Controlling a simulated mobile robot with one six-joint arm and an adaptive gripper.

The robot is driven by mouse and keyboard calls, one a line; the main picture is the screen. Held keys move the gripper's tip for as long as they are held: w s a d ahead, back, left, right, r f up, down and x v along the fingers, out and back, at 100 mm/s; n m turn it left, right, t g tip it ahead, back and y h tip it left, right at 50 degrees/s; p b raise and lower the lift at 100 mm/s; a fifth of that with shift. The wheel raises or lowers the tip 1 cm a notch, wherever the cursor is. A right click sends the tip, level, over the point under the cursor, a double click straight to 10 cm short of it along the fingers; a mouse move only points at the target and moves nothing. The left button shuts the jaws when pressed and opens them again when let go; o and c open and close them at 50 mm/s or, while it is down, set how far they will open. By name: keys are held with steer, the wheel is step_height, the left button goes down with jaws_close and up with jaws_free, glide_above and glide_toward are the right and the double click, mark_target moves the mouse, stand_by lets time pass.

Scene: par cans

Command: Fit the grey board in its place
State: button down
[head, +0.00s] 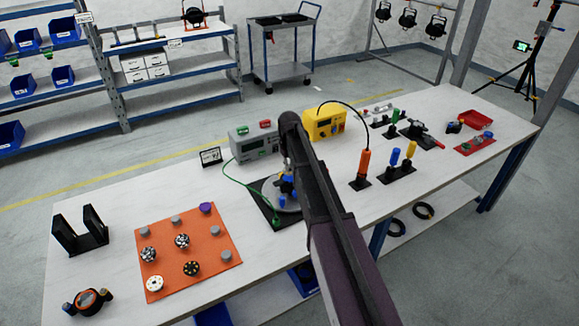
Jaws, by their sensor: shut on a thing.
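My gripper (287,186) is small and partly hidden by my own arm, above a black mat (258,212) at the middle of the table. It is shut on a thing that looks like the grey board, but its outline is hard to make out. A round grey fixture (289,205) with blue parts lies on the black mat just below the gripper. I cannot tell whether the held piece touches it. A green lead with a green clip (275,219) comes down beside the fixture.
An orange mat (215,245) with several round boards and pegs lies left, near a black stand (80,232) and a round device (88,299). A grey instrument (253,141) and a yellow one (324,124) stand behind. Upright tools (363,170) stand right. White table is clear between the mats.

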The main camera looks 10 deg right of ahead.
steer(key=shift+f+b, duration=1.1)
steer(key=shift+f, duration=0.25)
steer(key=shift+f, duration=0.1)
steer(key=c, duration=1.1)
jaws_free()
steer(key=shift+o, duration=0.2)
steer(key=o, duration=0.5)
